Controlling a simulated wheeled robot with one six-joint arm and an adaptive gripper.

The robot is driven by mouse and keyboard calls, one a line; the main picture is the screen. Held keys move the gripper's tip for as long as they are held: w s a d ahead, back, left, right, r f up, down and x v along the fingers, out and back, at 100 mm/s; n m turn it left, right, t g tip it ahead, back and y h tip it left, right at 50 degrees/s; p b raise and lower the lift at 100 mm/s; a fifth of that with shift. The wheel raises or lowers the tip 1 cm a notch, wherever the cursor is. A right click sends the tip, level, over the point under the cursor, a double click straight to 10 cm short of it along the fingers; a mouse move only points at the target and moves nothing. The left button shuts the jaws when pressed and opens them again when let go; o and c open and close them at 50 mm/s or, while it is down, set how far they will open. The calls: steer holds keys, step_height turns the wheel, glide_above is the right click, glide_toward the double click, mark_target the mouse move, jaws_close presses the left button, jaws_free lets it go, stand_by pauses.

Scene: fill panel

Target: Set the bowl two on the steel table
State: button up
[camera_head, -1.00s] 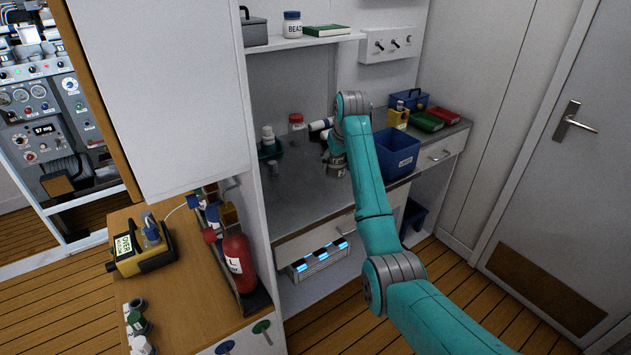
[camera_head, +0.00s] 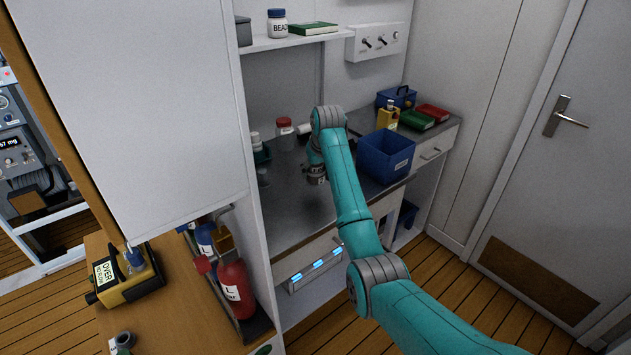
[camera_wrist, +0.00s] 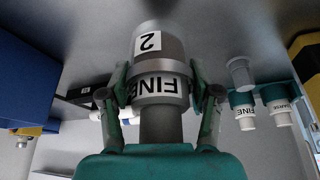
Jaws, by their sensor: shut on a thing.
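My gripper (camera_wrist: 160,88) is shut on bowl two (camera_wrist: 148,42), a grey round piece with a white "2" label. A band marked "FINE" shows on the held piece between the fingers. In the head view my gripper (camera_head: 316,172) points down over the middle of the steel table (camera_head: 298,215), the grey worktop in the alcove. The bowl is mostly hidden there by the arm. I cannot tell whether it touches the tabletop.
A blue bin (camera_head: 386,158) stands right of my gripper. A red-lidded jar (camera_head: 285,132) is behind it. Green-and-white containers (camera_wrist: 278,108) show beside it in the wrist view. A yellow bottle (camera_head: 387,117) stands behind the bin. The front tabletop is clear.

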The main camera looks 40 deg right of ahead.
mark_target(316, 180)
steer(key=shift+f, duration=1.9)
steer(key=shift+f, duration=0.1)
steer(key=o, duration=1.2)
steer(key=v, duration=1.2)
